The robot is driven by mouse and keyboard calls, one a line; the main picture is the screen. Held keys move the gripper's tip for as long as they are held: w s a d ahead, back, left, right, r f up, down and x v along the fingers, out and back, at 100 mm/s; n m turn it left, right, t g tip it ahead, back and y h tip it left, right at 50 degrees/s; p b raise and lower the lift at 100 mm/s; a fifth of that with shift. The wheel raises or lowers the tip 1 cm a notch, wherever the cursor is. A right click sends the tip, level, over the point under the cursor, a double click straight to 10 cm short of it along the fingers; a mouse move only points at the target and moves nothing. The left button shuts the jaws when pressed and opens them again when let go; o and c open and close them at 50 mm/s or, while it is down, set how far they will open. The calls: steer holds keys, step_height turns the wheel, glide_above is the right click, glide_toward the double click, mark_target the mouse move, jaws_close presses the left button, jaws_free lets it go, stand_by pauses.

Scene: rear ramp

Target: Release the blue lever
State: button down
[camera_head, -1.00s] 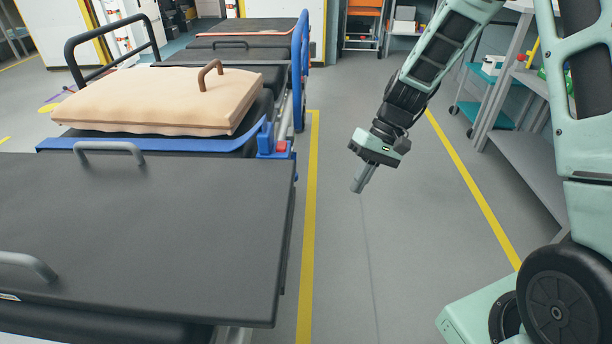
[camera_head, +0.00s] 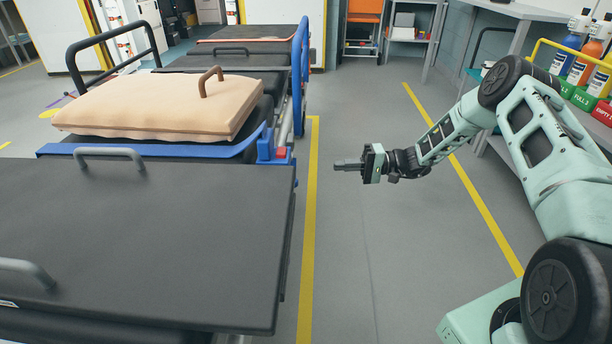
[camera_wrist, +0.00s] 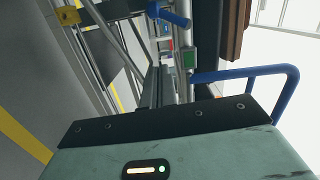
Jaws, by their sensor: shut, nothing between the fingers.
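A bed-like stretcher has a blue frame edge with an upright blue piece (camera_head: 265,144) at its right corner, beside a small red part. In the wrist view a short blue bar (camera_wrist: 172,16) sits near the top and a bent blue rail (camera_wrist: 248,72) is at the right. I cannot tell which blue part is the lever. My gripper (camera_head: 336,164) is shut and empty, pointing left over the aisle, to the right of the blue corner and apart from it. Its narrow fingers (camera_wrist: 157,88) also show in the wrist view.
A beige cushion (camera_head: 165,103) with a brown handle lies on the stretcher. A dark board (camera_head: 150,240) with grey handles fills the left front. A blue loop rail (camera_head: 300,60) stands farther back. Bottles (camera_head: 580,48) stand on the right. The floor aisle between is clear.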

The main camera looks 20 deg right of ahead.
steer(key=shift+w+d, duration=0.1)
steer(key=shift+d, duration=0.1)
steer(key=a+b, duration=0.3)
steer(key=a, duration=0.8)
steer(key=shift+s+a+f, duration=0.2)
steer(key=shift+a, duration=0.15)
